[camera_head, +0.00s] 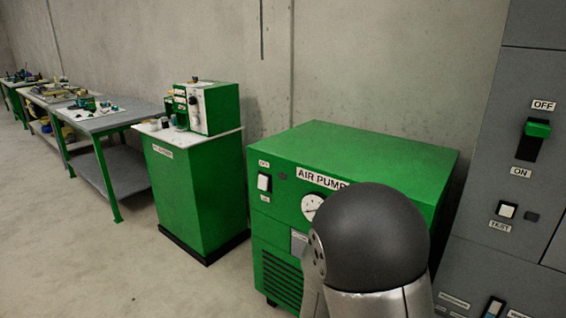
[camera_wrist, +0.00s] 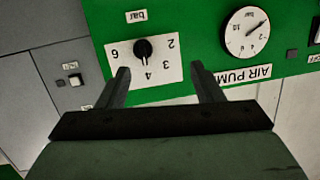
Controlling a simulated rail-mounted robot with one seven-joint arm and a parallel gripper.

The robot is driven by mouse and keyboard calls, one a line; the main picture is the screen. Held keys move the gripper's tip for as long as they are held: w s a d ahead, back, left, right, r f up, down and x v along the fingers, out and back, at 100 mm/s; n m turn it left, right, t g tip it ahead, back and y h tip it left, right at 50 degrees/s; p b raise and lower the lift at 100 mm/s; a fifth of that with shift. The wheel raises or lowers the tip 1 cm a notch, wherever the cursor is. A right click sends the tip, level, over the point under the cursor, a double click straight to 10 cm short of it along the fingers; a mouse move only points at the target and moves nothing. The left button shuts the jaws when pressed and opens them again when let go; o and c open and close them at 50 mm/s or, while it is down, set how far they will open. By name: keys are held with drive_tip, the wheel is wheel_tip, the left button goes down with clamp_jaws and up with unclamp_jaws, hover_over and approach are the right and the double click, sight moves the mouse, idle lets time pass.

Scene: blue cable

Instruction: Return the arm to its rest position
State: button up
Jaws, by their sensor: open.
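My gripper (camera_wrist: 160,84) shows in the wrist view with its two fingers spread and nothing between them. It faces the green air pump (camera_wrist: 200,15), which appears upside down there. A black knob (camera_wrist: 143,49) on a white dial plate lies just beyond and between the fingertips; I cannot tell the exact gap. In the head view my arm (camera_head: 370,245), a dark rounded joint on silver links, stands in front of the air pump (camera_head: 350,150). It hides the pump's right front, and my gripper is not visible there.
On the pump are a gauge (camera_wrist: 247,33) and a white switch (camera_head: 264,182). A grey cabinet (camera_head: 500,150) with a green-handled lever (camera_head: 534,140) stands close at right. A green cabinet (camera_head: 190,190) and workbenches (camera_head: 115,120) line the wall at left. Floor at lower left is clear.

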drive_tip(key=s+a+r+n+g+y+p, duration=0.4)
drive_tip(key=s+a+r+g+y+p, duration=0.1)
drive_tip(key=s+a+r+y+p, duration=0.3)
drive_tip(key=s+r+n+g+p, duration=0.2)
drive_tip(key=s+r, duration=0.3)
drive_tip(key=s, duration=0.4)
drive_tip(key=s+d+r+n+g+y+p, duration=0.1)
drive_tip(key=s+r+g+p, duration=0.3)
drive_tip(key=s, duration=0.5)
drive_tip(key=shift+d+r+n+g, duration=0.2)
drive_tip(key=shift+r+n+g, duration=0.3)
drive_tip(key=shift+r+g, duration=0.25)
drive_tip(key=shift+f, duration=0.1)
